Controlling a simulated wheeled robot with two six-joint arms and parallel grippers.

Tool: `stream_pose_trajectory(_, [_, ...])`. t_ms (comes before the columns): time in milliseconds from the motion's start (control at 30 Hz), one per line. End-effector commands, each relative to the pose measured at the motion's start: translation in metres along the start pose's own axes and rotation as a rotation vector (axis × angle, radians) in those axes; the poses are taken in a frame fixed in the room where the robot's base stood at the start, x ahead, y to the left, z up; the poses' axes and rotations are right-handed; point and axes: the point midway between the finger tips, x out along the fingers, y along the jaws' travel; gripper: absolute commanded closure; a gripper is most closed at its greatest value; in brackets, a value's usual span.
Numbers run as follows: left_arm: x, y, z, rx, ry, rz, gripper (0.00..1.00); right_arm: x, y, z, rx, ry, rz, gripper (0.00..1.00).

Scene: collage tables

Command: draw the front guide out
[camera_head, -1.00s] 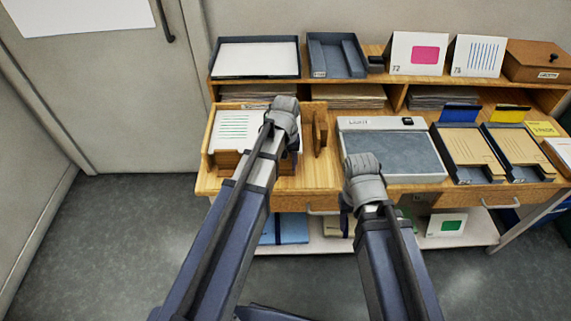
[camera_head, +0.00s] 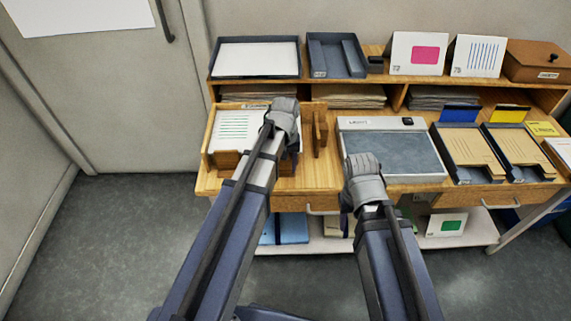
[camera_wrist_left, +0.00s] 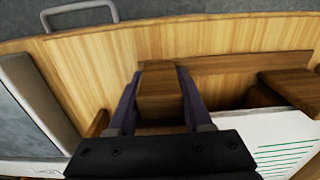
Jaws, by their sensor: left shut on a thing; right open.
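A wooden tray (camera_head: 207,140) with a stack of lined paper (camera_head: 234,128) stands at the left end of the table. My left gripper (camera_wrist_left: 160,98) is shut on a wooden block, which I take to be the front guide (camera_wrist_left: 160,78). The block sits between the two purple fingers, beside a long wooden strip (camera_wrist_left: 240,64) at the tray's front edge. In the head view my left wrist hides the fingertips and the block. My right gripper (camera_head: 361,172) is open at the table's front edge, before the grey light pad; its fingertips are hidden.
The light pad (camera_head: 392,150) lies right of the tray. Upright wooden pieces (camera_head: 319,130) stand between tray and pad. Another wooden block (camera_wrist_left: 292,84) lies beside the paper. Card trays (camera_head: 467,153) fill the right side. A drawer handle (camera_head: 322,210) shows below the edge.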

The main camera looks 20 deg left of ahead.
Motion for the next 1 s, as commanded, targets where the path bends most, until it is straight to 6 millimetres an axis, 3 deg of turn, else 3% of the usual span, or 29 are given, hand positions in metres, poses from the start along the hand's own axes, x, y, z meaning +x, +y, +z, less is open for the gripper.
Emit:
stream_pose_trajectory(267, [0.000, -0.001, 0.047, 0.001, 0.000, 0.000, 1.00, 0.000, 0.000, 0.000, 0.000, 0.000, 0.000, 0.50])
stream_pose_trajectory(567, [0.000, 0.000, 0.049, 0.000, -0.006, 0.000, 1.00, 0.000, 0.000, 0.000, 0.000, 0.000, 0.000, 0.50])
stream_pose_trajectory(600, [0.000, 0.000, 0.050, 0.001, -0.006, 0.000, 0.46, 0.000, 0.000, 0.000, 0.000, 0.000, 0.000, 0.50])
stream_pose_trajectory(833, [0.000, 0.000, 0.048, 0.000, -0.003, 0.000, 0.20, 0.000, 0.000, 0.000, 0.000, 0.000, 0.000, 0.50])
stream_pose_trajectory(1000, [0.000, 0.000, 0.047, 0.000, -0.002, 0.000, 0.20, 0.000, 0.000, 0.000, 0.000, 0.000, 0.000, 0.50])
